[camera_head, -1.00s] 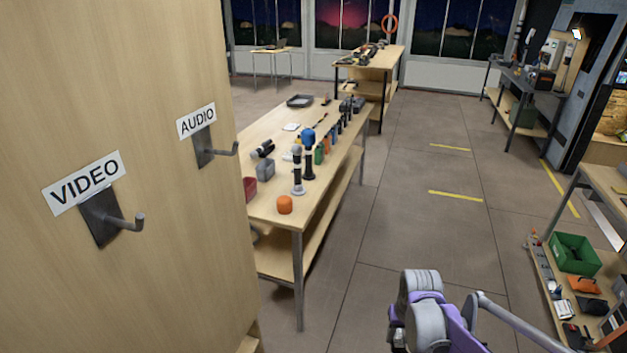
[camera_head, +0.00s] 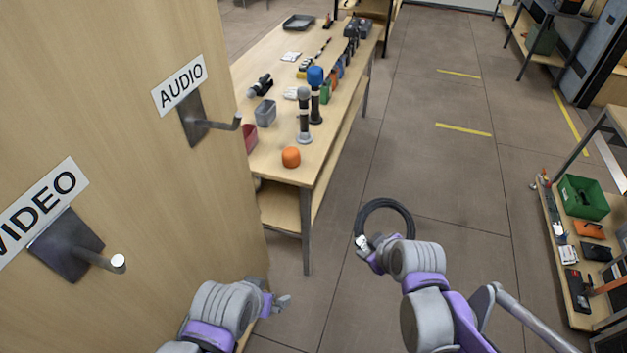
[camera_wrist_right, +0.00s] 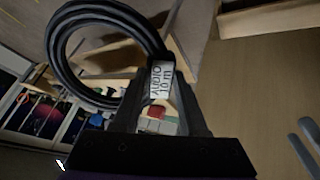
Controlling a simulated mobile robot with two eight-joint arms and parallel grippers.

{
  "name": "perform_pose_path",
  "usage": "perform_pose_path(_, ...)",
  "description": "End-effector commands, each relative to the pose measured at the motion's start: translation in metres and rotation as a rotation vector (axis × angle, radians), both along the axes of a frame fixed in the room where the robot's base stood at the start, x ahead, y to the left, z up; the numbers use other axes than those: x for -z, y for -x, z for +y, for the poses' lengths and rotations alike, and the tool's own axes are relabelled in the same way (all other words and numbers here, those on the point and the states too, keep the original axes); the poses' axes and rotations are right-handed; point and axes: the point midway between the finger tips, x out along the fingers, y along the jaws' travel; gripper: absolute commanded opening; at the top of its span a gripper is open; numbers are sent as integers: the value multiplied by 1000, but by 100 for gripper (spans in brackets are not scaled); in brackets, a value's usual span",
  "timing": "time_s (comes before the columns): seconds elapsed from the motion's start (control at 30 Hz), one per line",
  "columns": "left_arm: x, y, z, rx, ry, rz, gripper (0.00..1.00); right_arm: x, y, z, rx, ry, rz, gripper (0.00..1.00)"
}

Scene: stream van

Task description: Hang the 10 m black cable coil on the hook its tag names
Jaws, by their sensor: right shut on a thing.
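The black cable coil (camera_head: 385,202) hangs in my right gripper (camera_head: 364,243), which is shut on it at the coil's lower left. In the right wrist view the coil (camera_wrist_right: 62,62) loops up and left from the jaws. Its white tag (camera_wrist_right: 161,80) sits between the fingers and appears to read AUDIO 10 m. The AUDIO hook (camera_head: 222,124) sticks out from the wood panel under its label (camera_head: 180,84). The VIDEO hook (camera_head: 103,261) is lower left. Both hooks are bare. My left gripper (camera_head: 280,302) is low near the panel's edge; its jaw opening is unclear.
The wood panel (camera_head: 120,120) fills the left side. Behind it a workbench (camera_head: 290,172) holds microphones, an orange item (camera_head: 291,157) and small bins. A low shelf with a green bin (camera_head: 583,197) stands at right. The floor between is clear.

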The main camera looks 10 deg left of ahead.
Motion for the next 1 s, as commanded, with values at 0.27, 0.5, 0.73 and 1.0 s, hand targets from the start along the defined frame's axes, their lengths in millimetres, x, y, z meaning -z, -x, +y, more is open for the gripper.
perform_pose_path(0.27, -12, -5, 0, 0, 0, -10, 100, -49, 16, 39, -367, -146, -209, 0)
perform_pose_path(0.5, -30, -14, 0, 0, 0, -26, 100, -128, 37, 83, -789, -447, -427, 0)
perform_pose_path(0.73, -48, -24, 0, 0, 0, -46, 100, -226, 71, 112, -996, -777, -574, 0)
perform_pose_path(1.0, -53, -27, 0, 0, 0, -51, 100, -265, 85, 115, -987, -871, -629, 0)
